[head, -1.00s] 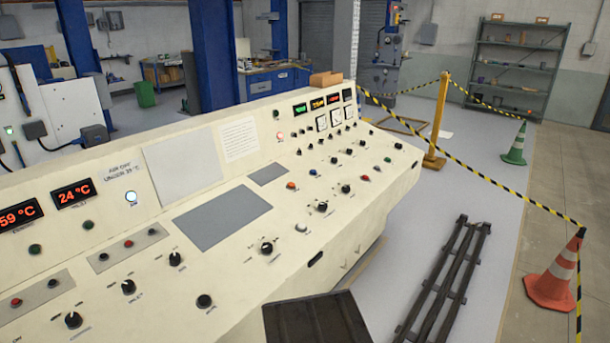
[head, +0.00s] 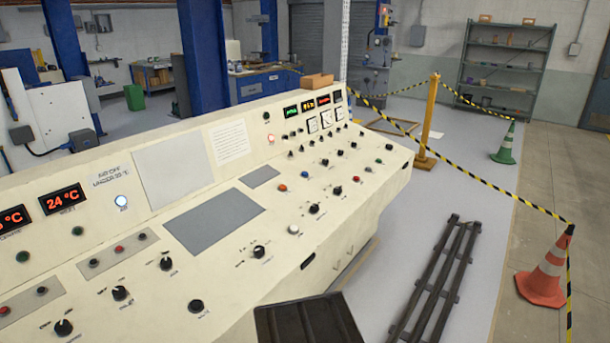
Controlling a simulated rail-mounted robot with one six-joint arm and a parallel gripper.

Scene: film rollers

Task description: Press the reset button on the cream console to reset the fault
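The cream console (head: 225,285) fills the left and middle of the head view, its sloped top running from the near left to the back middle. It carries several buttons and knobs: a white button (head: 293,229), an orange one (head: 282,188), a blue one (head: 304,174), a red one (head: 357,181), and black knobs such as this one (head: 258,251). The small labels are too blurred to tell which button is the reset. A white lamp (head: 121,200) glows, and a reddish lamp (head: 270,139) is lit on the back panel. My gripper is not in view.
A dark ribbed slab (head: 305,320) lies at the console's front foot. A dark metal rail frame (head: 437,280) lies on the floor to its right. Striped tape (head: 490,183) runs from a yellow post (head: 428,120) to an orange cone (head: 544,275).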

